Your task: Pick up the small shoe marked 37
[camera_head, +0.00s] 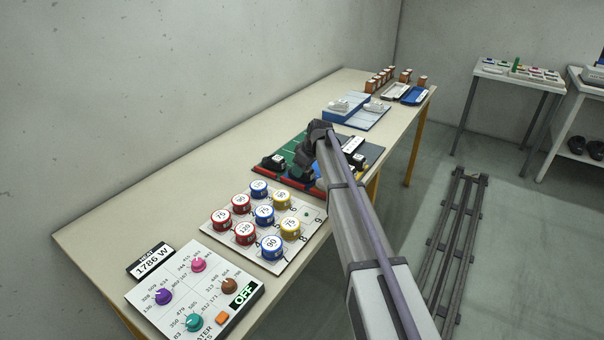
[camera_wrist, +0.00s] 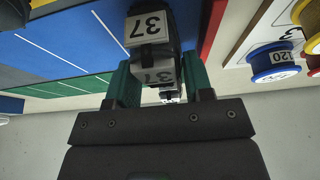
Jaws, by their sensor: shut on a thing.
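The small dark shoe (camera_wrist: 168,58) has a white label marked 37 (camera_wrist: 149,29) in the wrist view. A second 37 shows on its nearer part. My gripper (camera_wrist: 160,80) has its two green fingers on either side of this shoe and is shut on it. The shoe is over or on the coloured mat; I cannot tell whether it touches it. In the head view my arm covers much of the mat, and the held shoe cannot be made out there.
The coloured mat (camera_head: 297,147) bears other dark shoes, one at its left (camera_head: 275,161). A board with several numbered spools (camera_head: 212,226) lies in front of it. A control panel (camera_head: 168,275) is nearer. Behind is a blue box (camera_head: 345,111).

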